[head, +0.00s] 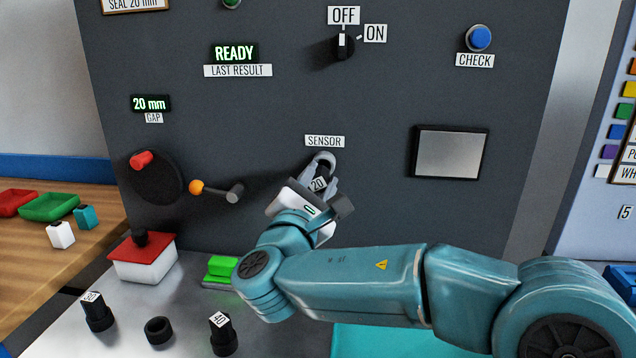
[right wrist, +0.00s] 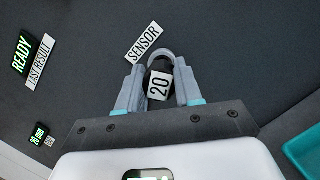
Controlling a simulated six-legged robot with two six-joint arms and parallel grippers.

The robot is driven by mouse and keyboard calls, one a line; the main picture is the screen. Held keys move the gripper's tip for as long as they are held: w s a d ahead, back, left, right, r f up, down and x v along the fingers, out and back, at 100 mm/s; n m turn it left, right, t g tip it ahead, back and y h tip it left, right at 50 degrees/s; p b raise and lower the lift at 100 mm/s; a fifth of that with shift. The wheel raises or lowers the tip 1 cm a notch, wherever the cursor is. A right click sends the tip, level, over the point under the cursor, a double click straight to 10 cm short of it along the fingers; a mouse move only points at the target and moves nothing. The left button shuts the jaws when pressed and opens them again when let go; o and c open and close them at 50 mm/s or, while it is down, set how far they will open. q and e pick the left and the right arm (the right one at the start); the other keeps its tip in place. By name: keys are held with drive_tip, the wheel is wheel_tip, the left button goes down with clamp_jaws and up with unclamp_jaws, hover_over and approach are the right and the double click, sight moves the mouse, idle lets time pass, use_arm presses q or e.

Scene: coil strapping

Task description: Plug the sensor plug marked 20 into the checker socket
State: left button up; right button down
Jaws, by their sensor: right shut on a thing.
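The black plug (head: 319,184) with a white tag marked 20 is between the fingers of my right gripper (head: 321,172), which is shut on it at the dark checker panel. The plug also shows in the right wrist view (right wrist: 159,87), between the two grey fingers of the same gripper (right wrist: 160,78). The SENSOR label (head: 325,141) is just above them. A grey rounded rim (right wrist: 159,54) shows behind the plug, under the label. The plug's front end is hidden, so I cannot tell how far it is in the socket. My left gripper is not in view.
Two other tagged black plugs (head: 97,312) (head: 223,335) stand on the grey bench, with an empty black ring (head: 158,330) between them. A crank with an orange knob (head: 196,187), a red-topped box (head: 141,257) and a green block (head: 222,266) are left of my arm.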

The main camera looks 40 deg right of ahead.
drive_tip(key=shift+w+d, duration=0.1)
drive_tip(key=shift+d, duration=0.05)
idle(0.3)
drive_tip(key=shift+w+d, duration=0.9)
drive_tip(key=shift+d, duration=0.2)
drive_tip(key=c, duration=0.7)
unclamp_jaws()
drive_tip(key=shift+o, duration=0.2)
drive_tip(key=shift+a, duration=0.1)
drive_tip(key=v, duration=1.6)
drive_tip(key=shift+s+b, duration=0.15)
drive_tip(key=shift+b, duration=0.15)
drive_tip(key=shift+f, duration=0.1)
